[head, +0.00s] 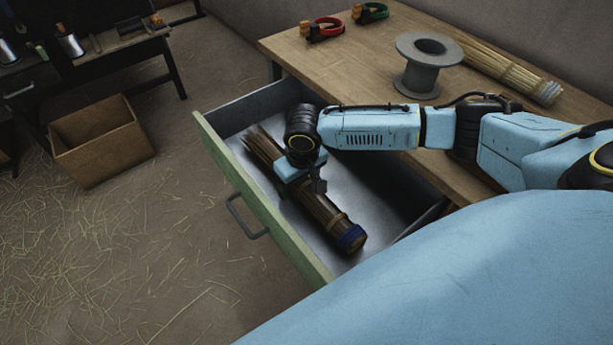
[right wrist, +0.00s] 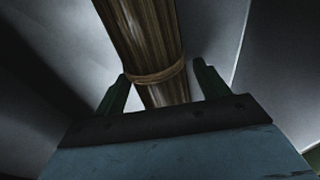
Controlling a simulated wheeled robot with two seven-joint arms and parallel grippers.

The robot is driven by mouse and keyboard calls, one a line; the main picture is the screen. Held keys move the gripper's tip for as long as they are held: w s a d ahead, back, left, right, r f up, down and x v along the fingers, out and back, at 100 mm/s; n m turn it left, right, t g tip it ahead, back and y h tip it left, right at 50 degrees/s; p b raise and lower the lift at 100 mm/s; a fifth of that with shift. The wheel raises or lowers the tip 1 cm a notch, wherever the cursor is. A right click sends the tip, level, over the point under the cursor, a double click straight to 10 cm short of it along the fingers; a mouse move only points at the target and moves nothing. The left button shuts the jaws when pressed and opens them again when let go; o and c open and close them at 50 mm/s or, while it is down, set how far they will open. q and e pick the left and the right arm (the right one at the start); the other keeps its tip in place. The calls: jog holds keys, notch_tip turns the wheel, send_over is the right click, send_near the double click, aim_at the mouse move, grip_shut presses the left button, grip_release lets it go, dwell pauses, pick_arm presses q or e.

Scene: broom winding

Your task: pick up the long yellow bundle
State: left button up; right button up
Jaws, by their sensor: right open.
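The long yellow bundle (head: 510,70) of pale straw lies on the back right of the table, with a pale grey band near its front end. A darker brown bundle (head: 328,212) with a blue end lies in the open drawer; it also shows in the right wrist view (right wrist: 145,40). My right gripper (head: 302,183) is inside the drawer, over the brown bundle and away from the yellow one. In the right wrist view its open fingers (right wrist: 160,78) stand on either side of the brown bundle, near a tied band. My left gripper is not in view.
A grey spool (head: 424,80) stands on the wooden table (head: 350,75) left of the yellow bundle. The drawer (head: 270,225) is pulled out. A cardboard box (head: 100,140) sits on the straw-littered floor.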

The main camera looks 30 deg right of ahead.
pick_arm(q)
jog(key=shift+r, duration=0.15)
pick_arm(e)
jog(key=c, duration=1.1)
jog(key=shift+r, duration=0.1)
jog(key=shift+r, duration=0.2)
notch_tip(320, 180, up, 8)
jog(key=p, duration=0.4)
jog(key=shift+r, duration=0.15)
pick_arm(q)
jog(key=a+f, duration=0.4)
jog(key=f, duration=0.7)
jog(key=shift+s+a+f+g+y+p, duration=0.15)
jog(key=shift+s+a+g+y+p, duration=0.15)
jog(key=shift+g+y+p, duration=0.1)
pick_arm(e)
jog(key=shift+r, duration=0.5)
